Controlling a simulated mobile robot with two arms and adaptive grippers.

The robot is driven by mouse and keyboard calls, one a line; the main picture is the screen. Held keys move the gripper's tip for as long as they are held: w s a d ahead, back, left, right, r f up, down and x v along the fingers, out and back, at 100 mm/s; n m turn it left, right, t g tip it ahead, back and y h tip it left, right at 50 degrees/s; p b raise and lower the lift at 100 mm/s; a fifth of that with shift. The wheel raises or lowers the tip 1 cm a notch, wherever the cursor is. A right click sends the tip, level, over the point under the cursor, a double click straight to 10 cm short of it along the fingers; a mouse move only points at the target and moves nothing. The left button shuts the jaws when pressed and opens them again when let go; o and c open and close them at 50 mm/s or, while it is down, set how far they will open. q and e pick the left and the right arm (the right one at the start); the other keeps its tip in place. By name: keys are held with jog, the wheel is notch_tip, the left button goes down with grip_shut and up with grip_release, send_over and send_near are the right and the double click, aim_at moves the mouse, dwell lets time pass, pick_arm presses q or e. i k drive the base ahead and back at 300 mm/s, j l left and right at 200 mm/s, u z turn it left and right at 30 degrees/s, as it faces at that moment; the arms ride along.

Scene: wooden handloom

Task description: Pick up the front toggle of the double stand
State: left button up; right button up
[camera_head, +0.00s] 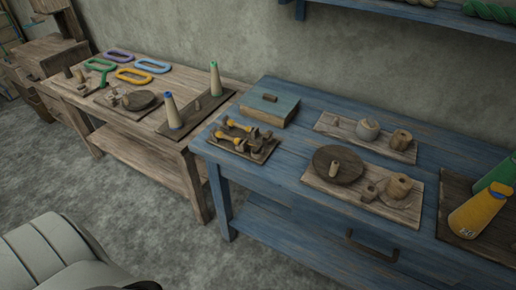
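A small dark stand (258,155) sits at the left front of the blue table. The front toggle (226,137) lies nearer the table's front left edge. The back toggle (236,125) lies just behind it. Small brown wooden pieces stand beside them on the same stand; their exact shape is too small to tell. Neither of my grippers is in view, and nothing touches the toggles.
A blue-grey box (270,110) stands close behind the stand. To the right are a dark round disc (338,164) on a board and a round pot (368,129). A brown table (185,78) with two cones adjoins left.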

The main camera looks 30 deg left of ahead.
aim_at(255, 150)
jog(key=j+z, duration=0.8)
jog(key=z, duration=0.15)
jog(key=k+j+z, duration=0.15)
jog(key=j+z, duration=0.35)
jog(key=l, duration=0.1)
